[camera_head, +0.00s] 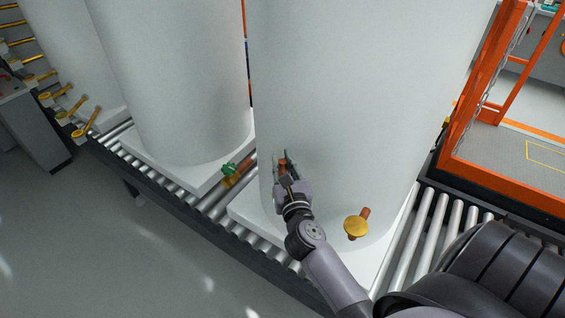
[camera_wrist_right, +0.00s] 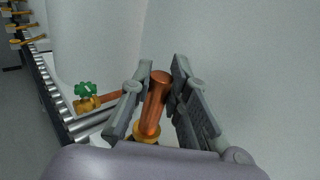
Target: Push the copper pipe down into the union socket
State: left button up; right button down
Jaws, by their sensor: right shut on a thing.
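The copper pipe (camera_wrist_right: 155,100) stands slightly tilted between the fingers of my right gripper (camera_wrist_right: 155,88), which is shut on it. In the head view, my right gripper (camera_head: 287,163) is in front of the white tank (camera_head: 350,100), and only a little of the pipe (camera_head: 283,165) shows. A brass ring (camera_wrist_right: 145,135) shows at the pipe's lower end in the wrist view. This may be the union socket; how deep the pipe sits in it is hidden. My left gripper is not in view.
A green-handled brass valve (camera_head: 229,170) with a copper stub is left of the gripper. A brass disc fitting (camera_head: 356,227) sticks out at the tank's lower right. Another white tank (camera_head: 175,80) stands left on the roller conveyor (camera_head: 428,230). An orange frame (camera_head: 480,90) is at right.

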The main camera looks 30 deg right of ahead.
jog(key=shift+f+b, duration=1)
jog(key=shift+f, duration=0.2)
jog(key=c, duration=1.5)
grip_release()
jog(key=shift+o, duration=0.2)
jog(key=shift+s, duration=0.1)
jog(key=v, duration=1.2)
